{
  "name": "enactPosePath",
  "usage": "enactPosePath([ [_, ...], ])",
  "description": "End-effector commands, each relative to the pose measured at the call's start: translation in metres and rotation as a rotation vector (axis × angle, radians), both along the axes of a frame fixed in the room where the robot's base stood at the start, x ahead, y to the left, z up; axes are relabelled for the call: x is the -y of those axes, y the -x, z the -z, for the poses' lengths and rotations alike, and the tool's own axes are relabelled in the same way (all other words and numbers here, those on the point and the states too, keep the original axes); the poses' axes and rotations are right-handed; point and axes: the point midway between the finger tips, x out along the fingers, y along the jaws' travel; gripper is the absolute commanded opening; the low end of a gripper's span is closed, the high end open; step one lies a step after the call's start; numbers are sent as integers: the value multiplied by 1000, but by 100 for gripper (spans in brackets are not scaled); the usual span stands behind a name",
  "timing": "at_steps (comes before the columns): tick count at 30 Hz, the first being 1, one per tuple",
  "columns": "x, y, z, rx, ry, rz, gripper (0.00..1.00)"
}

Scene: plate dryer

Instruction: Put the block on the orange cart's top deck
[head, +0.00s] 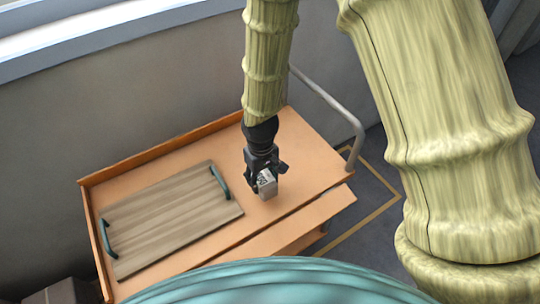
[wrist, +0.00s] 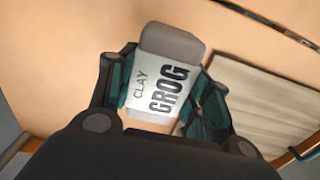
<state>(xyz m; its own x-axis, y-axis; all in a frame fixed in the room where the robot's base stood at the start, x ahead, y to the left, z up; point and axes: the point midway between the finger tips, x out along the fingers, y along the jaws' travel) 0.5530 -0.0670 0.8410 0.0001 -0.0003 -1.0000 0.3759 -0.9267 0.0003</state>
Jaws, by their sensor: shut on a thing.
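The block (head: 267,184) is a small pale grey box. In the wrist view the block (wrist: 165,80) shows the printed words "CLAY GROG". My gripper (head: 262,180) is shut on it, with a finger on each side, and it also shows in the wrist view (wrist: 165,97). The orange cart's top deck (head: 290,165) lies below the gripper, and the block is over its bare right part. I cannot tell whether the block touches the deck or is just above it.
A wooden tray (head: 170,220) with two dark green handles lies on the deck's left part; it also shows in the wrist view (wrist: 265,105). A grey rail handle (head: 335,100) rises at the cart's right end. A wall stands behind the cart. The deck right of the block is clear.

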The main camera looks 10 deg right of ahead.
Motion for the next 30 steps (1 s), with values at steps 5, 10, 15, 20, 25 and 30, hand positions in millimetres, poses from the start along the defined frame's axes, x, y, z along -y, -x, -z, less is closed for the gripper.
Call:
enactPosePath([
  [5, 18, -30, 0, 0, -2, 1, 3],
  [10, 35, -57, 3, 1, -1, 1, 3],
  [15, 50, -82, 6, 1, -1, -1, 3],
  [20, 59, -97, 9, 1, 0, -3, 3],
  [25, 63, -103, 10, 0, 0, -3, 3],
  [30, 66, -107, 20, -2, 1, -5, 3],
])
